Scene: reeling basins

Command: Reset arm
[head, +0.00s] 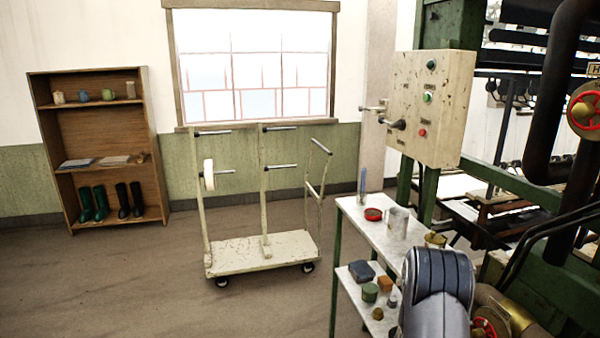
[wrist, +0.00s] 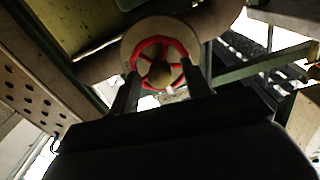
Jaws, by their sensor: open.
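My gripper (wrist: 161,84) shows in the wrist view with its two dark fingers apart and nothing shut between them. A red-rimmed valve handwheel (wrist: 161,48) with a brass-coloured hub appears just beyond and between the fingertips. I cannot tell whether the fingers touch it. In the head view my grey arm link fills the lower right and my gripper is hidden. A red valve wheel (head: 490,326) shows beside that link, partly cut off by the frame's lower edge.
A two-tier table (head: 352,210) with a red dish, metal mug and small items stands left of my arm. A control box (head: 431,106), dark pipes and another red valve wheel (head: 584,110) are nearby. A cart (head: 262,251) and shelf (head: 101,145) stand farther off, with open floor left.

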